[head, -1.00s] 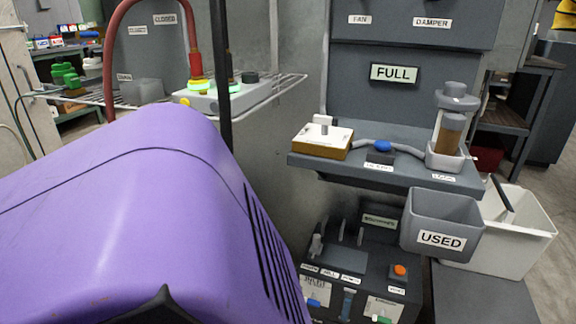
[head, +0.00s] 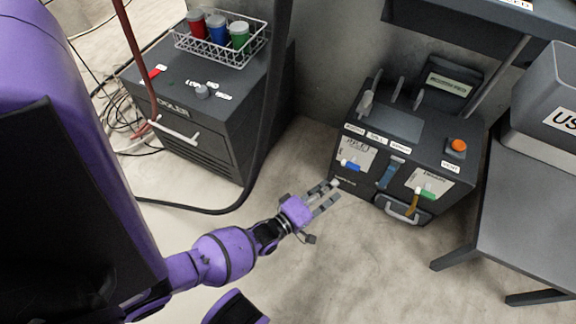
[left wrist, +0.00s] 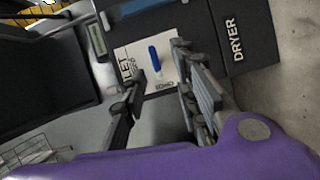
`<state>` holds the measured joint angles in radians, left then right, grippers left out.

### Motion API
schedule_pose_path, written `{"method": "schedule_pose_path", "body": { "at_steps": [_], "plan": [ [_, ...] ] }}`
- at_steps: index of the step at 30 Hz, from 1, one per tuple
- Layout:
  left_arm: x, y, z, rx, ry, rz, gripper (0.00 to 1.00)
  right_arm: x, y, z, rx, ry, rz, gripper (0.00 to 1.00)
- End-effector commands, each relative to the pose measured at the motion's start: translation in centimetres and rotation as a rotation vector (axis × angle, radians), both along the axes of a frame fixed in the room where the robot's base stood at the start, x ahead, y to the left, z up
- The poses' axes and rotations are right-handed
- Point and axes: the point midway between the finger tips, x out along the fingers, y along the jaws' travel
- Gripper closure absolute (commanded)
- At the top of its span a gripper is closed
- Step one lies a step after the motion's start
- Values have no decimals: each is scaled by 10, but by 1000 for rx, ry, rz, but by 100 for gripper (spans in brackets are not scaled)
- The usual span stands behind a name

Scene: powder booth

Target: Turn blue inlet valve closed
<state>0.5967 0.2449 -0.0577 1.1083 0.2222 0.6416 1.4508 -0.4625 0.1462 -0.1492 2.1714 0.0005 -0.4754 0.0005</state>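The blue inlet valve handle (head: 350,165) sits on a white labelled plate (head: 357,152) on the front of the dark dryer box (head: 405,135). In the left wrist view the blue handle (left wrist: 155,59) stands out from its plate, lengthwise along the plate. My left gripper (head: 331,191) is open and empty, just in front of and left of the plate. In the left wrist view its fingers (left wrist: 160,90) are apart, with the handle visible beyond the gap; I see no contact. My right gripper is out of view.
A green handle (head: 428,192) and an orange button (head: 459,146) are on the same box. A dark cooler cabinet (head: 215,95) with a wire basket (head: 262,42) stands left, a grey table (head: 530,200) right. A black hose (head: 215,209) lies on the floor.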

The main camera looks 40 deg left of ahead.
Motion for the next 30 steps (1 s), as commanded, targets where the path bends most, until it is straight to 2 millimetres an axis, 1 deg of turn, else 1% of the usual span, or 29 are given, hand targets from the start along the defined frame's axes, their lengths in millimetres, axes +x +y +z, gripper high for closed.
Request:
{"method": "schedule_pose_path", "body": {
  "at_steps": [1,5,8,12,18,21,25,29,30],
  "plan": [
    [9,2,2,-39,-19,5,72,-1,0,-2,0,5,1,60],
    [22,3,6,-94,-43,13,72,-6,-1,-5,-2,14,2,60],
    [36,2,6,-98,-45,13,72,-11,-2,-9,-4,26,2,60],
    [59,-1,5,-96,-43,13,72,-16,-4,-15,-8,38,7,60],
    [84,-4,5,-95,-43,12,72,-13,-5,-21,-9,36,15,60],
    [90,-4,6,-94,-42,13,72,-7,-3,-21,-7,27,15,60],
    [92,-4,6,-93,-41,13,72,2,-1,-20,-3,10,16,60],
    [92,-5,6,-93,-41,12,72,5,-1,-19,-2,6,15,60],
    [92,-5,6,-93,-41,12,73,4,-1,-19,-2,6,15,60]
  ]
}}
